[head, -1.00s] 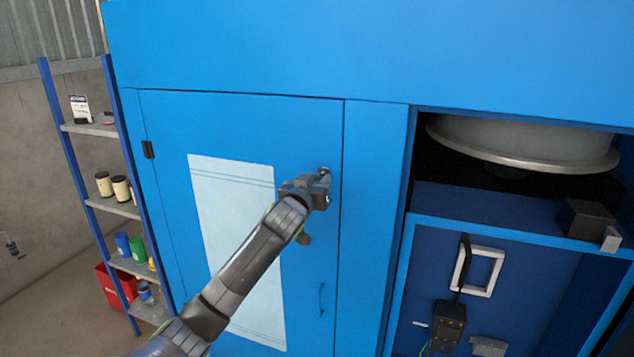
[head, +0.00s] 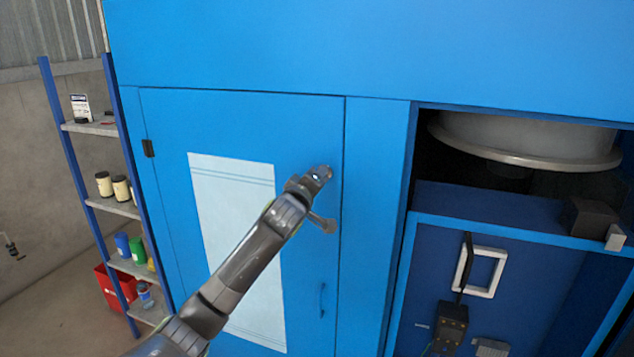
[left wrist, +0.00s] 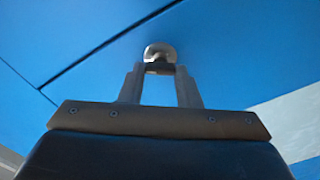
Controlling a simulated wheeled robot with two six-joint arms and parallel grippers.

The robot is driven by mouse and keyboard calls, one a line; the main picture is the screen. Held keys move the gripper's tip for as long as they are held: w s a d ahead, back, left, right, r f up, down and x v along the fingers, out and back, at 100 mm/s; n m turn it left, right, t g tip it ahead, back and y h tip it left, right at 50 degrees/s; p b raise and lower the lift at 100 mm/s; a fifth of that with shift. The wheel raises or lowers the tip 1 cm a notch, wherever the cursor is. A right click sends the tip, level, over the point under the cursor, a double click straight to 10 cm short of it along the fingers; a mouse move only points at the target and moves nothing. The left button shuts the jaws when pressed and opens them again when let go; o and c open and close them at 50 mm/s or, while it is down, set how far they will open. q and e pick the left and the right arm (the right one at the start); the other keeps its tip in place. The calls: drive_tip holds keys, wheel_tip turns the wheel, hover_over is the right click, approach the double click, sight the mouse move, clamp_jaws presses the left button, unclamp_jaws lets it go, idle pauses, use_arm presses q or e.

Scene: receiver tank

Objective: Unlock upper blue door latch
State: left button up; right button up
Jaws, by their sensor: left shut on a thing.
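The blue door (head: 240,125) is closed, with a pale sheet (head: 235,230) on its face. The upper latch is a small metal knob (left wrist: 160,52) near the door's upper right edge; in the head view my gripper mostly covers it. My left gripper (head: 318,175) is at this latch. In the left wrist view its two fingers (left wrist: 160,78) are on either side of the latch's lower part, shut on it. The gripper looks turned at an angle to the door seam. My right gripper is in neither view.
A dark door handle (head: 322,299) sits lower on the door, and a hinge (head: 148,148) on its left edge. An open bay (head: 500,190) with a round tank is at right. A shelf rack (head: 115,205) stands at left.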

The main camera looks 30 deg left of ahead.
use_arm(q)
drive_tip(key=n+b, duration=0.1)
drive_tip(key=n, duration=0.5)
drive_tip(key=shift+f+n+b, duration=0.1)
drive_tip(key=shift+n+b, duration=0.2)
idle(0.4)
drive_tip(key=o, duration=1)
drive_tip(key=shift+a, duration=0.1)
drive_tip(key=b+v, duration=0.3)
drive_tip(key=v, duration=1.4)
drive_tip(key=shift+s, duration=0.2)
